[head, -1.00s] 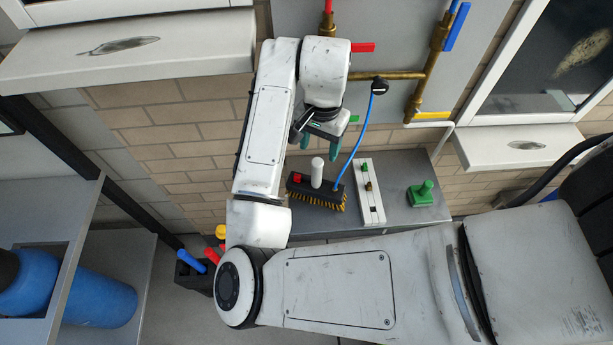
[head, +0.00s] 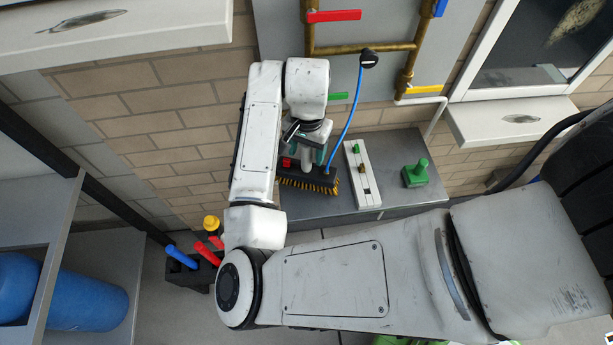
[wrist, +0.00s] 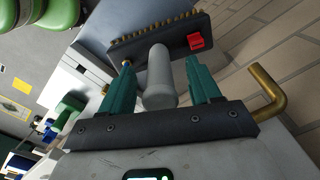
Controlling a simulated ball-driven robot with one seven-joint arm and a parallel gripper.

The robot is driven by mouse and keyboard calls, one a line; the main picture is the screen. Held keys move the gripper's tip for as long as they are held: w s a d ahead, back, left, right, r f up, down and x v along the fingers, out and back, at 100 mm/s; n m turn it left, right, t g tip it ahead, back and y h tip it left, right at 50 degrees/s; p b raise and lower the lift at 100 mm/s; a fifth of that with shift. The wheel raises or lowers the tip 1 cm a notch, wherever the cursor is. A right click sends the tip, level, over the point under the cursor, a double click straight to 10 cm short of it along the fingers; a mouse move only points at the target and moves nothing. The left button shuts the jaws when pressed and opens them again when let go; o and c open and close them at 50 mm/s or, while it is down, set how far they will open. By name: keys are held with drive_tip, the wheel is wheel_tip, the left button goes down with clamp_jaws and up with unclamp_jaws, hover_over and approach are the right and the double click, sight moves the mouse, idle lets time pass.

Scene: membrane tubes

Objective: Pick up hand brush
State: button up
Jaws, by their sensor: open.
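The hand brush has a dark block with yellow-brown bristles (head: 310,181) and a pale upright handle (wrist: 158,80). It rests on the grey counter near its left end. In the wrist view its dark block (wrist: 160,40) lies beyond the fingertips, with a red part (wrist: 196,41) on it. My gripper (wrist: 160,68) has two green fingers, open, one on each side of the handle. I see gaps between the fingers and the handle. In the head view my gripper (head: 311,155) is over the brush and hides most of the handle.
A white block with a green knob (head: 361,174) and a green handled block (head: 416,174) stand right of the brush on the counter (head: 395,150). Brass pipes (head: 362,48) and a blue hose (head: 349,122) are behind. A dark holder with coloured handles (head: 190,272) is lower left.

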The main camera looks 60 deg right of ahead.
drive_tip(key=shift+f, duration=0.2)
drive_tip(key=shift+c, duration=0.3)
clamp_jaws()
idle(1.0)
